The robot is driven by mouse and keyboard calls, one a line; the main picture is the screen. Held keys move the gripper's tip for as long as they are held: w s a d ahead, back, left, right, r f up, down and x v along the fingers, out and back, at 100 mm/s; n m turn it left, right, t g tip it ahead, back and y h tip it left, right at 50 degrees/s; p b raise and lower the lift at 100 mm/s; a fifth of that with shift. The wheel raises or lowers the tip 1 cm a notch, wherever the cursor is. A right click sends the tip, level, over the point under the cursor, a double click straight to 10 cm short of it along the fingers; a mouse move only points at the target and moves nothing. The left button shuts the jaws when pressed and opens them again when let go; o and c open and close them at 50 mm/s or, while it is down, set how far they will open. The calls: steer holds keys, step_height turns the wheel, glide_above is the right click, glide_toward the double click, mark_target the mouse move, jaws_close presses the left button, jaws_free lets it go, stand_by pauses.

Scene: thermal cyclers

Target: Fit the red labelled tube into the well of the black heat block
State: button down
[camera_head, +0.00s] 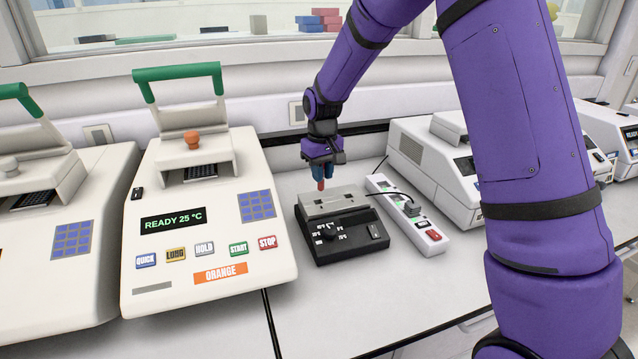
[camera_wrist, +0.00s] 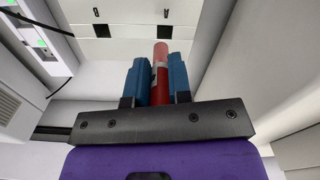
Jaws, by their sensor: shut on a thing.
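The red labelled tube (camera_head: 320,184) hangs below my gripper (camera_head: 319,168) in the head view, held above the back part of the black heat block (camera_head: 345,245). The block has a grey top plate (camera_head: 333,200). In the wrist view the red tube (camera_wrist: 160,78) stands between the two blue fingers of my gripper (camera_wrist: 160,82), which are shut on it. A pale label patch shows on its side. The tube looks roughly upright in the head view. A small gap seems to lie between tube and block. I cannot make out the well's opening.
A white power strip (camera_head: 410,215) with a cable lies just right of the block. A cream thermal cycler (camera_head: 205,215) with a raised green handle stands to the left. Another white machine (camera_head: 435,165) stands to the right. Bench in front of the block is clear.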

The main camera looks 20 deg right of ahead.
mark_target(319, 190)
steer(key=shift+w+a+f, duration=0.15)
steer(key=shift+w+a, duration=0.25)
steer(key=shift+f, duration=1.65)
steer(key=shift+s+f, duration=0.1)
steer(key=c, duration=1)
jaws_free()
steer(key=shift+c, duration=0.2)
